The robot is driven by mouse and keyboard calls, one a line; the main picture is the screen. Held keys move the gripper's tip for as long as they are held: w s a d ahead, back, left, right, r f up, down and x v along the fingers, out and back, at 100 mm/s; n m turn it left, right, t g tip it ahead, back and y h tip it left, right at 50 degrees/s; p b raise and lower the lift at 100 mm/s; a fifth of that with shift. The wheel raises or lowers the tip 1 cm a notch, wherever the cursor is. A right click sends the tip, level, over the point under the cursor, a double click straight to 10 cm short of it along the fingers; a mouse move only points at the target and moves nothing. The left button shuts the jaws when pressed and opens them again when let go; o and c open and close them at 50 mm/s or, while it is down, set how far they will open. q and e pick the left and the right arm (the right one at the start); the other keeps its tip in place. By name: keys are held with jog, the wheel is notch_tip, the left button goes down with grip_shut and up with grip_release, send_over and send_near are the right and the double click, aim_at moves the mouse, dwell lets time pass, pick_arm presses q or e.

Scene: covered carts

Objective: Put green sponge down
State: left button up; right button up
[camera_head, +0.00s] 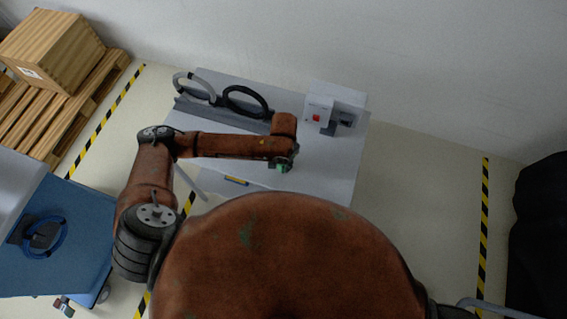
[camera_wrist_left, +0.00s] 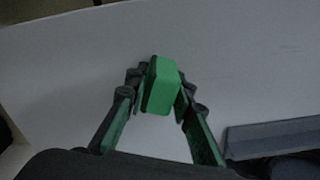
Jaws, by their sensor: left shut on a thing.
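The green sponge (camera_wrist_left: 160,87) is a small block held between the fingertips of my left gripper (camera_wrist_left: 158,92) in the left wrist view. A pale table surface (camera_wrist_left: 230,60) lies behind it; I cannot tell whether the sponge touches it. In the head view my left gripper (camera_head: 284,166) is over the grey-white cart top (camera_head: 318,179), and a bit of green sponge (camera_head: 281,168) shows at its tip. The rest of the sponge is hidden there by the arm. My right gripper is not in view.
A white box with a red switch (camera_head: 318,116) stands at the cart's back right. Two hoops, one grey (camera_head: 193,82) and one black (camera_head: 245,101), stand in a grey holder at the back left. An orange-blue item (camera_head: 236,181) lies near the front. The cart top's right side is clear.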

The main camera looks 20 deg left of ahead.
pick_arm(q)
jog(key=o, duration=0.9)
jog(key=shift+f, duration=0.1)
notch_tip(320, 180, up, 12)
jog(key=shift+r+p, duration=0.15)
jog(key=shift+p, duration=0.55)
